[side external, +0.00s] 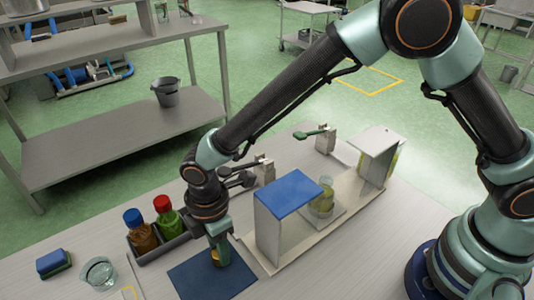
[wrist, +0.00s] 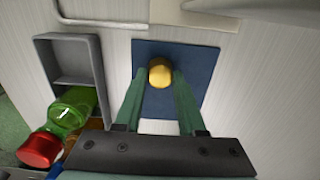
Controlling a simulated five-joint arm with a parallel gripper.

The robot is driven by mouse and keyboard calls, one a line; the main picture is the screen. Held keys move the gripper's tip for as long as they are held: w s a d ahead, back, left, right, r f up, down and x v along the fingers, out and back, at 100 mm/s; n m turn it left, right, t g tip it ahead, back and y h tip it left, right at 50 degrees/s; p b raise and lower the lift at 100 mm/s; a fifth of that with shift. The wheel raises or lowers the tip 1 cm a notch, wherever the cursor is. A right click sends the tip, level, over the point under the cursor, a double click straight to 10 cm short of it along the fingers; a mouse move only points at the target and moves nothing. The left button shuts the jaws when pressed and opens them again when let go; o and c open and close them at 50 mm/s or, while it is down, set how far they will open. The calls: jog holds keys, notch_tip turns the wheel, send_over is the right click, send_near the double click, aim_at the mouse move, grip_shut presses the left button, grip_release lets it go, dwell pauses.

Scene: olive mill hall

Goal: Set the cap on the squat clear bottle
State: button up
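A gold round cap (wrist: 160,72) is between the two fingertips of my gripper (wrist: 160,76), over the dark blue mat (wrist: 203,62). In the side external view the cap (side external: 216,257) shows at the tips of my gripper (side external: 220,255), low over or on the mat (side external: 195,283). The fingers lie close along both sides of the cap; whether they press on it I cannot tell. A squat clear bottle (side external: 322,199) with yellow-green liquid stands upright on a pale plate, to the right of my gripper. The wrist view does not show this bottle.
A blue-topped box-like stand (side external: 288,188) rises between my gripper and the bottle; another pale stand (side external: 375,142) is behind the bottle. A grey rack (side external: 177,241) holds a red-capped and a blue-capped bottle. A glass (side external: 98,272) and blue sponge (side external: 53,263) lie left.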

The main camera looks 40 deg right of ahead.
jog(key=shift+r, duration=0.15)
jog(key=shift+c, duration=0.3)
jog(key=shift+r, duration=3.2)
jog(key=shift+r, duration=0.15)
notch_tip(320, 180, up, 14)
jog(key=s+d+m, duration=0.2)
jog(key=d+m, duration=0.1)
jog(key=d, duration=1)
jog(key=s+d+m, duration=0.2)
jog(key=d+m, duration=0.1)
jog(key=d, duration=0.9)
jog(key=shift+w+a+f, duration=0.1)
jog(key=shift+w+f, duration=0.05)
jog(key=shift+f, duration=2.1)
jog(key=shift+w+a+f, duration=0.1)
jog(key=shift+w+f, duration=0.05)
jog(key=shift+f, duration=2.05)
